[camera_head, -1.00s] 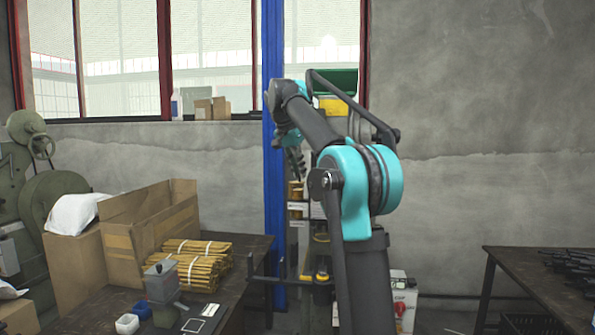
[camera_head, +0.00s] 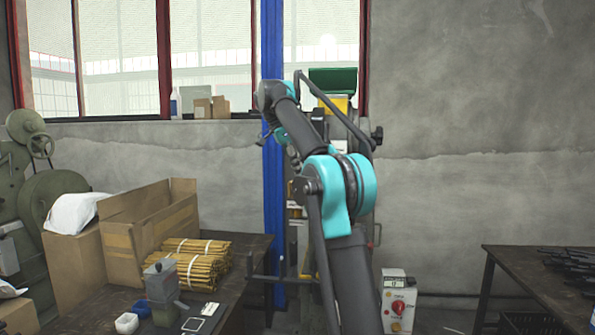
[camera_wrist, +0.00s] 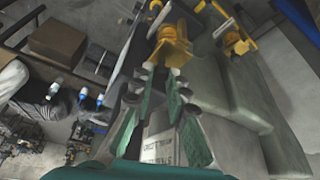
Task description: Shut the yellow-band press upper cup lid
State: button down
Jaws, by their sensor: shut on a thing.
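The yellow-band press stands behind my arm in the head view, with its yellow band (camera_head: 337,103) near the top and a dark green part (camera_head: 332,80) above it. My arm hides much of its body. I cannot tell which part is the upper cup lid or how far open it is. My gripper (camera_wrist: 153,88) shows in the wrist view, two fingers with green pads close to grey press surfaces and yellow parts (camera_wrist: 170,48). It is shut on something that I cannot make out. In the head view the fingers are not clear.
A blue post (camera_head: 272,190) stands left of the press. A control box with a red knob (camera_head: 398,307) is low at its right. A table with cartons and tied yellow bundles (camera_head: 190,270) is at left, a dark table (camera_head: 530,265) at right. The wall between is bare.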

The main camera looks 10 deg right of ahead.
dwell(0.4)
jog(key=c, duration=1.5)
grip_release()
jog(key=shift+a+r, duration=0.1)
jog(key=shift+a+r, duration=0.25)
jog(key=shift+r, duration=0.35)
jog(key=shift+a+r, duration=0.7)
jog(key=shift+a, duration=0.15)
jog(key=shift+s+a, duration=0.15)
jog(key=shift+a, duration=1.65)
jog(key=shift+s+a, duration=0.15)
jog(key=shift+a, duration=1.65)
jog(key=shift+s+a, duration=0.15)
jog(key=shift+a, duration=1.65)
